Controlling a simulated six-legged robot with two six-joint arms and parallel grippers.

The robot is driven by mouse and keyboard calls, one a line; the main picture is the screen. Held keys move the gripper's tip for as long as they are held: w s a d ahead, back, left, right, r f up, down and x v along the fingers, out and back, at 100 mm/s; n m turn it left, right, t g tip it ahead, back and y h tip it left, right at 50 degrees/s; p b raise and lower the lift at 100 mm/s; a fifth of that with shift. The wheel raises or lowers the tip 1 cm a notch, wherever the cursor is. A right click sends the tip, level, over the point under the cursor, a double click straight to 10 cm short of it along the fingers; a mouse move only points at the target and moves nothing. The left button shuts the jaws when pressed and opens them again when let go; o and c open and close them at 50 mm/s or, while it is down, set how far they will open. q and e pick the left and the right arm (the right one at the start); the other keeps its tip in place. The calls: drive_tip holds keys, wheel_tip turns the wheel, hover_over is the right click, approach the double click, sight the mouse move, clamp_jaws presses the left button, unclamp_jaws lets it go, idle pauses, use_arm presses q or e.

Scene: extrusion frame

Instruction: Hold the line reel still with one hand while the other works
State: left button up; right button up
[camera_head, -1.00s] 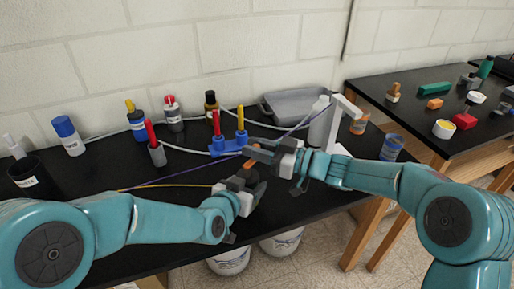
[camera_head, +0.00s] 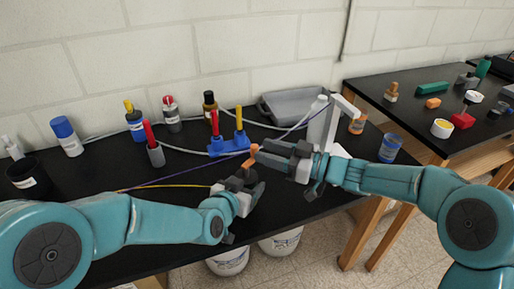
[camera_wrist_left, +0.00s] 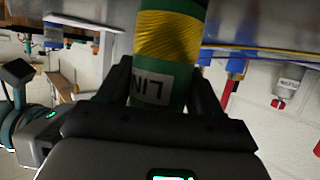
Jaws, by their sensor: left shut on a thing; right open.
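The line reel (camera_wrist_left: 172,38) is a green cylinder wound with yellow line, with a white label reading "LIN" on its lower part. It stands between the two black fingers of my left gripper (camera_wrist_left: 160,92), which is shut on it, in the left wrist view. In the head view my left gripper (camera_head: 250,184) is near the table's front edge, and the reel's green body is mostly hidden there. An orange part (camera_head: 250,161) shows just above this gripper. My right gripper (camera_head: 262,153) is open, its fingers pointing left close beside the orange part; I cannot tell whether they touch it.
A blue holder (camera_head: 230,146) with red and yellow posts stands just behind the grippers. A purple line (camera_head: 185,177) and a yellow line (camera_head: 165,186) cross the black table. Bottles, a grey tray (camera_head: 292,104) and a white stand (camera_head: 322,125) are farther back.

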drive_tip(key=v, duration=0.8)
drive_tip(key=m+t+h, duration=0.6)
drive_tip(key=t, duration=0.1)
approach(254, 149)
drive_tip(key=x, duration=0.7)
drive_tip(key=f+x, duration=0.1)
drive_tip(key=x, duration=0.3)
drive_tip(key=shift+w+d, duration=0.15)
drive_tip(key=shift+d, duration=0.2)
